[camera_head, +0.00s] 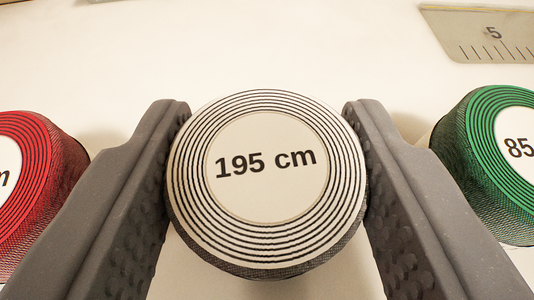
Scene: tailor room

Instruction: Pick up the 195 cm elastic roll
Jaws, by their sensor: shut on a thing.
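The 195 cm elastic roll (266,225) is cream with dark concentric rings and a round label reading "195 cm". It is in the middle of the view, with its flat face toward the camera. My gripper (267,150) has one dark grey finger on each side of the roll. The fingers are shut on its left and right sides. The underside of the roll is hidden, so I cannot tell whether it touches the surface below.
A red roll (52,160) is close on the left, its label cut off. A green roll (480,140) marked "85" is close on the right. The pale surface (250,50) behind the rolls is mostly clear.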

